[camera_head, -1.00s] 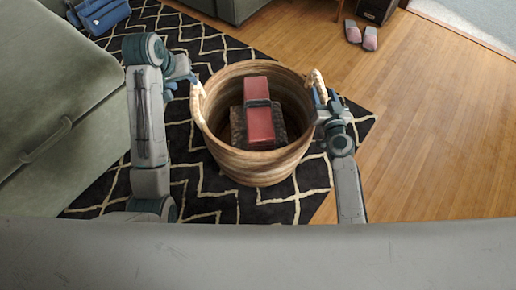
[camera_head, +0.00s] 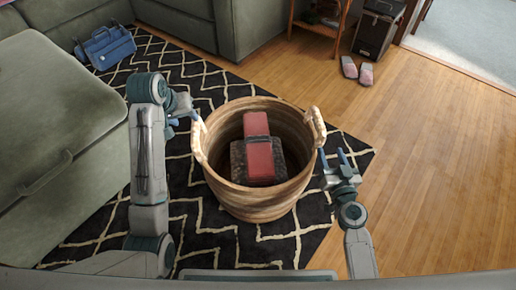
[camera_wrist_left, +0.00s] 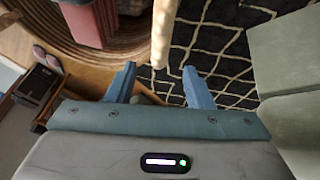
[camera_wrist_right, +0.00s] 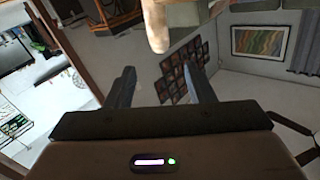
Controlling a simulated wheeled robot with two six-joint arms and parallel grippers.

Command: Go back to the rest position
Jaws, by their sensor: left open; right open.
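A woven basket (camera_head: 255,207) stands upright on the patterned rug, with a red item (camera_head: 259,150) on a dark box inside. My left gripper (camera_head: 184,118) is open and empty, just left of the basket's left handle (camera_head: 199,142). In the left wrist view that handle (camera_wrist_left: 163,32) lies ahead of the open fingers (camera_wrist_left: 158,72). My right gripper (camera_head: 333,157) is open and empty, just right of and below the right handle (camera_head: 316,125). In the right wrist view the handle (camera_wrist_right: 155,25) shows beyond the spread fingers (camera_wrist_right: 159,70), apart from them.
A green sofa (camera_head: 60,110) is close on the left, beside my left arm. A blue bag (camera_head: 106,47) lies at the back left. Slippers (camera_head: 357,71), a dark box (camera_head: 376,34) and a wooden stand (camera_head: 318,28) are at the back. The wooden floor (camera_head: 430,170) on the right is clear.

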